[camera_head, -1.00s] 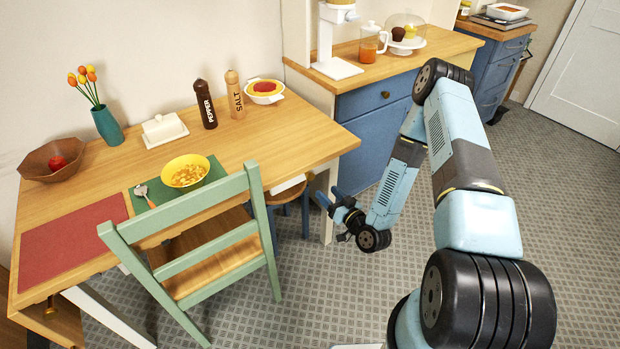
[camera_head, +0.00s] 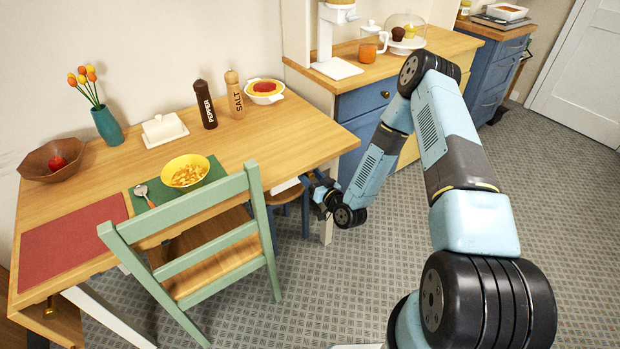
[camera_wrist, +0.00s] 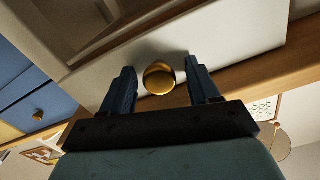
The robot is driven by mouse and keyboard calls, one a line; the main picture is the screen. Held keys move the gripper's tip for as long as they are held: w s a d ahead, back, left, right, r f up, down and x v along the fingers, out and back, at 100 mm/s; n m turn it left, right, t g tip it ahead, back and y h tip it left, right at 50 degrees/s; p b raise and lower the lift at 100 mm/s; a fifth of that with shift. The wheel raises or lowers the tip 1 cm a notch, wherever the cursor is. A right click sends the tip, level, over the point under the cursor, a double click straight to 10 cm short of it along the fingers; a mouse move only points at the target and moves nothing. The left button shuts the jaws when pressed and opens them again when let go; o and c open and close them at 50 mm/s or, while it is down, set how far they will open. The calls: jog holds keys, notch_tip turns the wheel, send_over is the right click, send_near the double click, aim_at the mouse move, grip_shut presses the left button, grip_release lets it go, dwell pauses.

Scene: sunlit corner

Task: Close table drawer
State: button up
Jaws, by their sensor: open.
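The table (camera_head: 290,145) has a pale front panel, likely the drawer front (camera_head: 287,185), partly visible under its right end behind the chair. In the wrist view, a white drawer front (camera_wrist: 235,40) carries a round brass knob (camera_wrist: 160,84). My gripper (camera_head: 316,184) is low beside the table's right end, near the front leg. In the wrist view, its open fingers (camera_wrist: 159,70) lie on either side of the knob, with visible gaps. I cannot tell whether they touch the drawer front. How far out the drawer stands is hidden.
A green chair (camera_head: 205,213) stands at the table's front, left of my gripper. A stool (camera_head: 292,198) is beneath the table. A blue-fronted cabinet (camera_head: 362,98) stands behind my arm. Dishes and shakers are on the tabletop. The floor (camera_head: 390,280) to the right is open.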

jog(key=shift+c, duration=0.2)
grip_shut()
dwell(0.3)
